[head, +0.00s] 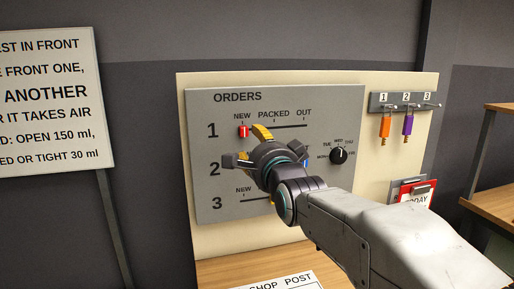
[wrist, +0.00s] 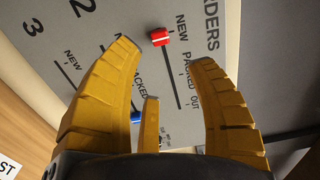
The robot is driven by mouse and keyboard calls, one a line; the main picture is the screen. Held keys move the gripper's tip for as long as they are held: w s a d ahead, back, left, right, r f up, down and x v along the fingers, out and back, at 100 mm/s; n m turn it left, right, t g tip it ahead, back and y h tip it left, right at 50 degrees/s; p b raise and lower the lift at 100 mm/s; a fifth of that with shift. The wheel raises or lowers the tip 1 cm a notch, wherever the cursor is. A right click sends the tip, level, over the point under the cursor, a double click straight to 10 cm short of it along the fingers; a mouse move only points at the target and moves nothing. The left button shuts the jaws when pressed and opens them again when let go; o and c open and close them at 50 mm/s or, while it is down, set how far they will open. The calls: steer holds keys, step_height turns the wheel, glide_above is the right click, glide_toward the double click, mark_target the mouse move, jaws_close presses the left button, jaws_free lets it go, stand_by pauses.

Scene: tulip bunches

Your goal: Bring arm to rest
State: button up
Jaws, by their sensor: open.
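My gripper (head: 262,133) is raised in front of the grey orders panel (head: 205,112), its yellow fingers facing the panel. In the wrist view my gripper (wrist: 163,54) is open, with nothing between the fingertips. The red slider (head: 243,132) is at the NEW end of row 1. It also shows in the wrist view (wrist: 160,37), just beyond the fingertips and apart from them. A blue slider (wrist: 136,118) is partly hidden behind the fingers; a sliver shows in the head view (head: 306,157), toward the OUT side of row 2. My arm hides much of row 3.
A black day dial (head: 339,155) is right of the rows. Orange (head: 385,126) and purple (head: 408,124) tags hang from numbered hooks. A red-and-white card (head: 417,195) is below them. A wooden shelf (head: 490,204) stands at right; a text sign (head: 50,100) is at left.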

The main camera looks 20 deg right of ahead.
steer(key=s+f+n+g, duration=0.6)
steer(key=s+f+n, duration=0.15)
steer(key=f, duration=0.45)
steer(key=s+f+n+g, duration=0.6)
steer(key=f+n, duration=0.2)
steer(key=f, duration=0.4)
steer(key=s+f+n+g+p, duration=0.3)
steer(key=s+g+p, duration=0.1)
steer(key=s, duration=1.3)
steer(key=shift+m+t, duration=0.25)
steer(key=shift+t, duration=0.45)
steer(key=p+v, duration=0.2)
steer(key=v, duration=0.3)
steer(key=shift+s+d, duration=0.1)
